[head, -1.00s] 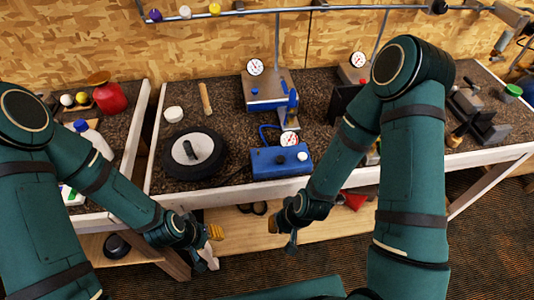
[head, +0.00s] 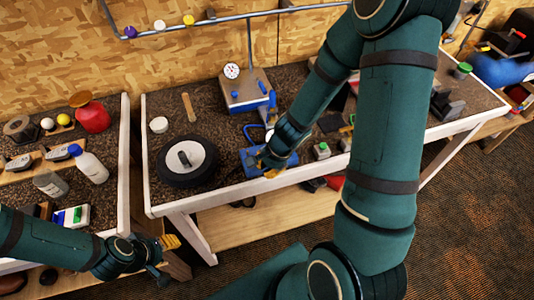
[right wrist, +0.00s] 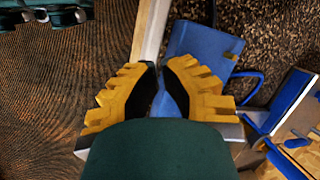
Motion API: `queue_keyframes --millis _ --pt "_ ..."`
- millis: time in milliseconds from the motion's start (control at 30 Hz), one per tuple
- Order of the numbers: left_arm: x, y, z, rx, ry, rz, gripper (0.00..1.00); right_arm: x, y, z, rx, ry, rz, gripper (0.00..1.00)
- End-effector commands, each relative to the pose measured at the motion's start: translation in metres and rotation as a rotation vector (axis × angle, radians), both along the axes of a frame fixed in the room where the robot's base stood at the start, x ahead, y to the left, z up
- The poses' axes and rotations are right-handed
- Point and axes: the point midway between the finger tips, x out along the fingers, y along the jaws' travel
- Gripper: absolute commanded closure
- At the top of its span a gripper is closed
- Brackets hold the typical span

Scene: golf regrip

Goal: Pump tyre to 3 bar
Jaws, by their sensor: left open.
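The black tyre (head: 163,167) with a pale rim lies flat near the left end of the right-hand bench. The blue pump box (head: 250,157) sits to its right at the front edge, with a blue hose (head: 248,130) behind it. My left gripper (head: 172,248) is open and empty, low near the left bench.
A gap separates the benches.

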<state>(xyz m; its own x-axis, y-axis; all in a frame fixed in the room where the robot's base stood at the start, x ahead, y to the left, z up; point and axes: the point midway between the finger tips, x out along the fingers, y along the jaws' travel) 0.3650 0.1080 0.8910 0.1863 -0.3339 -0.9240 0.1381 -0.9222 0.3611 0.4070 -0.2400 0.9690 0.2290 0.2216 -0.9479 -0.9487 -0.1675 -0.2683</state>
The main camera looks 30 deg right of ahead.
Motion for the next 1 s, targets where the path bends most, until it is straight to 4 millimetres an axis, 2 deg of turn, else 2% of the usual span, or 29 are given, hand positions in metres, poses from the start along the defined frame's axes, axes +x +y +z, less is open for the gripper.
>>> queue_keyframes --millis 33,200,300,400,600,1000 --pt "0.000 0.000 0.000 0.000 0.000 0.000 0.56 0.010 -0.007 0.017 0.026 -0.030 -0.080 1.00" --pt "0.000 0.000 0.000 0.000 0.000 0.000 0.56 0.038 -0.021 0.070 0.149 -0.122 -0.317 1.00" --pt "0.000 0.000 0.000 0.000 0.000 0.000 0.56 0.048 -0.027 0.092 0.210 -0.165 -0.408 1.00" --pt "0.000 0.000 0.000 0.000 0.000 0.000 0.56 0.054 -0.031 0.106 0.249 -0.193 -0.464 1.00" --pt "0.000 0.000 0.000 0.000 0.000 0.000 0.56 0.058 -0.033 0.115 0.273 -0.209 -0.496 1.00" --pt "0.000 0.000 -0.004 0.000 0.000 0.000 0.56 0.057 -0.033 0.110 0.271 -0.208 -0.493 1.00"
